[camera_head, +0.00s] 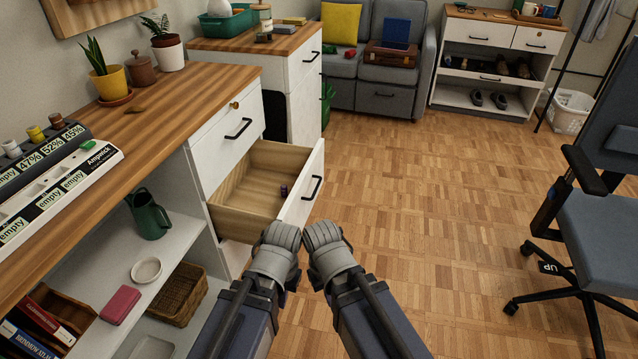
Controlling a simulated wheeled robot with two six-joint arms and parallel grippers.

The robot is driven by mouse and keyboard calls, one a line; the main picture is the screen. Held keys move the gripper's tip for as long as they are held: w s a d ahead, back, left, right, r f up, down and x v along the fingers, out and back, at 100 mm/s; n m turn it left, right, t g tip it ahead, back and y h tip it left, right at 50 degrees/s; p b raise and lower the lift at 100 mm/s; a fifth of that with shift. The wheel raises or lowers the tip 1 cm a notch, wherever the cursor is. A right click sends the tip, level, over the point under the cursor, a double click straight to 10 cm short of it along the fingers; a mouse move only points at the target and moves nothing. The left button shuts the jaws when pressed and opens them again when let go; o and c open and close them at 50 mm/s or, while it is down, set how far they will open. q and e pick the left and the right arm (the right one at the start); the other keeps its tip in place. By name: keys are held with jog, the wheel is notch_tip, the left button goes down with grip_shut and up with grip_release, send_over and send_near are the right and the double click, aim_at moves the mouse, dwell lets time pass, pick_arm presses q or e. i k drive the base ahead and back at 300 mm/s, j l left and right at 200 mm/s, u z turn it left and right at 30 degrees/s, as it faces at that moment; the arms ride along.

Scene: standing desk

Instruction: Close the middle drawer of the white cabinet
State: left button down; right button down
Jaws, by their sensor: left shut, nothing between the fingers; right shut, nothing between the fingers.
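The white cabinet (203,155) with a wooden top stands on the left. Its middle drawer (240,190) is pulled out, with a small purple item (284,190) inside and a black handle (313,187) on its white front. The drawer above it is closed, and the lower part is partly hidden. My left gripper (282,237) is shut and empty, at the near lower corner of the drawer front; I cannot tell whether it touches. My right gripper (322,235) is shut and empty, just right of the left one, in front of the drawer front.
A second white cabinet (304,97) stands behind the open drawer. An office chair (590,220) is at the right, and a grey sofa (385,100) and a shoe cabinet (485,85) are at the back. The wooden floor (430,190) between them is clear.

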aim_at(249, 198)
jog(key=i+l, duration=0.15)
jog(key=l, duration=0.25)
jog(key=i+l, duration=0.1)
jog(key=l, duration=0.25)
jog(key=i+l, duration=0.15)
jog(key=l, duration=0.25)
jog(key=i+l, duration=0.1)
jog(key=l, duration=0.3)
